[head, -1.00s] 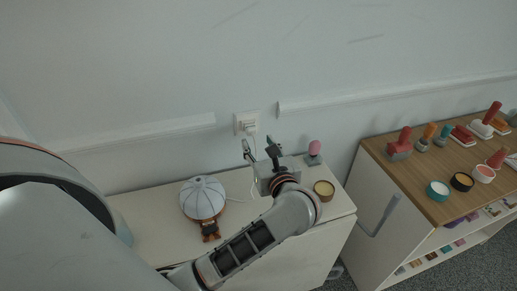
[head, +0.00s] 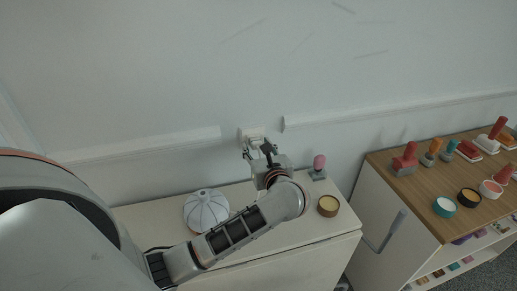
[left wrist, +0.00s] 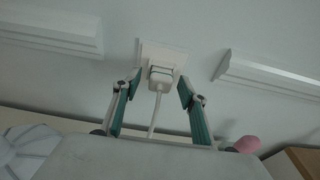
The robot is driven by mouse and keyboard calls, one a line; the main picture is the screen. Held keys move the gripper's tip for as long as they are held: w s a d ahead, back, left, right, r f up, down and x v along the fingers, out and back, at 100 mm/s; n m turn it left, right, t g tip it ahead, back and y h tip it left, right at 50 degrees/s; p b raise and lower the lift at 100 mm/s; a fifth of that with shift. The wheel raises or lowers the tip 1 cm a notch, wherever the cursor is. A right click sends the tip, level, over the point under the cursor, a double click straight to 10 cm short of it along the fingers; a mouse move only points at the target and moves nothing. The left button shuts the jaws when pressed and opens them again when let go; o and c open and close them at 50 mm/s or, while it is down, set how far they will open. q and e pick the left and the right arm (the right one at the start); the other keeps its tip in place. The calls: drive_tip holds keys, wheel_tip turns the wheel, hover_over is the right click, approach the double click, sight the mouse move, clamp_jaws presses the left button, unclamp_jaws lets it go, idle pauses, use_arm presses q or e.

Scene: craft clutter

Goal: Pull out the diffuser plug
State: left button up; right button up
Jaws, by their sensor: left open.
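The white diffuser plug (left wrist: 161,78) sits in the wall socket (left wrist: 178,57), with its pale cord (left wrist: 155,112) hanging down from it. In the head view the socket (head: 243,133) is on the wall above the white cabinet, and the plug is partly hidden by my gripper. My left gripper (head: 258,150) is open in front of the socket. In the left wrist view its two fingers (left wrist: 160,88) stand on either side of the plug, apart from it. The white ribbed diffuser (head: 206,210) stands on the cabinet, partly behind my arm. My right gripper is not in view.
On the white cabinet top (head: 285,232) stand a pink-topped stamp (head: 319,164) and a round tin (head: 328,206). A wooden-topped shelf (head: 425,190) with several stamps and ink pots is at the right. Wall rails (head: 180,142) flank the socket.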

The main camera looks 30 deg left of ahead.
sight(257, 149)
use_arm(q)
clamp_jaws()
drive_tip(key=shift+s+d, duration=0.45)
drive_tip(key=shift+d, duration=0.15)
idle(0.8)
drive_tip(key=shift+f+p+v, duration=0.15)
drive_tip(key=shift+v, duration=0.9)
drive_tip(key=shift+f+p+v, duration=0.15)
drive_tip(key=shift+f+v, duration=0.05)
drive_tip(key=shift+v, duration=0.8)
